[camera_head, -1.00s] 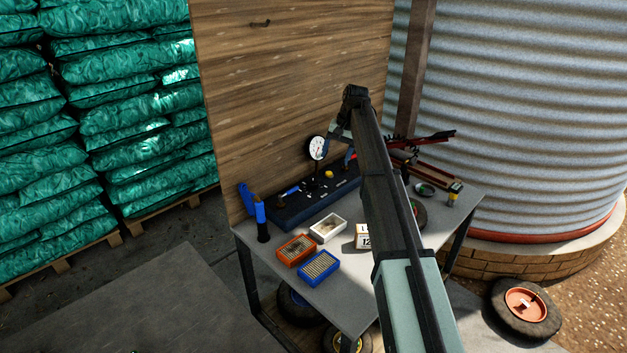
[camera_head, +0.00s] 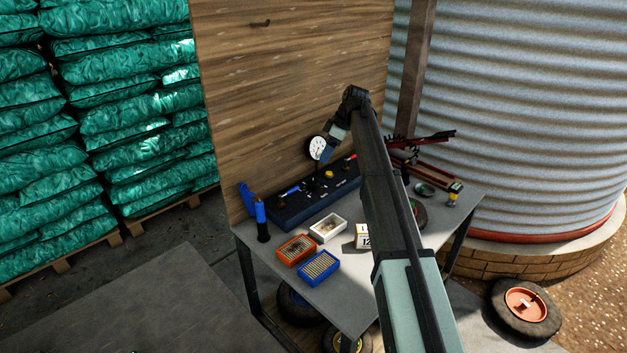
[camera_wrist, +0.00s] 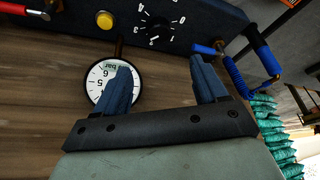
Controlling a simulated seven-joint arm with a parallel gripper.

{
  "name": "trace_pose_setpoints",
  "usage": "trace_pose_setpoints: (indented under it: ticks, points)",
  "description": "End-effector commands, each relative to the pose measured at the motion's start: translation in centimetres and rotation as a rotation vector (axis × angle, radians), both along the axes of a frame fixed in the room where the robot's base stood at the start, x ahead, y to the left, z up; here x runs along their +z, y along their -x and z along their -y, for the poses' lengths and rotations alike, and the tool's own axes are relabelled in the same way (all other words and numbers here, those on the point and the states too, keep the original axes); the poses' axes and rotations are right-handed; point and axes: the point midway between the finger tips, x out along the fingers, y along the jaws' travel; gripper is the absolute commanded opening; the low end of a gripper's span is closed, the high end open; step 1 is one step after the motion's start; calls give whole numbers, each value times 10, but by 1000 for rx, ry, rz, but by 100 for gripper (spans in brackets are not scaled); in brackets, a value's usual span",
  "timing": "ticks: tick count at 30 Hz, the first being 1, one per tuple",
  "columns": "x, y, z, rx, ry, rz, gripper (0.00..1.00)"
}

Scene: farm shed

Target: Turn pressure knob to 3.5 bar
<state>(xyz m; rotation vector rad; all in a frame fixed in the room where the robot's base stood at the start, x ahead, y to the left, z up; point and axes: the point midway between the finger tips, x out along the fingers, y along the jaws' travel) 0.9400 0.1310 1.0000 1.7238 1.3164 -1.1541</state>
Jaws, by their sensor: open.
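The pressure knob (camera_wrist: 157,30) is a small dark knob inside a ring of white marks and numbers on the dark control panel (camera_head: 292,212). In the wrist view it lies beyond my gripper (camera_wrist: 166,68), above the gap between the fingertips. My gripper is open, with two blue fingers apart and nothing between them. The round white gauge (camera_head: 316,147), marked in bar, also shows in the wrist view (camera_wrist: 96,87), partly behind the left finger. I cannot read its needle exactly. In the head view my gripper (camera_head: 324,155) is beside the gauge, above the panel.
A yellow button (camera_wrist: 104,20) sits beside the knob. A blue handle (camera_wrist: 262,50) is at the panel's end. A wooden wall (camera_head: 290,70) stands behind. Orange (camera_head: 296,249), blue (camera_head: 319,267) and white (camera_head: 328,228) boxes stand on the grey bench in front.

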Motion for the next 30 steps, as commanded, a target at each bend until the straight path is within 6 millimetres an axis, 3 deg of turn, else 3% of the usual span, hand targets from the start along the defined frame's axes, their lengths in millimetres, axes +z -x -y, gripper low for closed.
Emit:
trace_pose_setpoints:
  ticks: [7, 21, 30]
  points:
    - [-21, -2, -9, 10, 1, 3, 72]
    - [-96, -10, -39, 8, 2, 2, 72]
    - [-123, -13, -49, 6, 1, 3, 72]
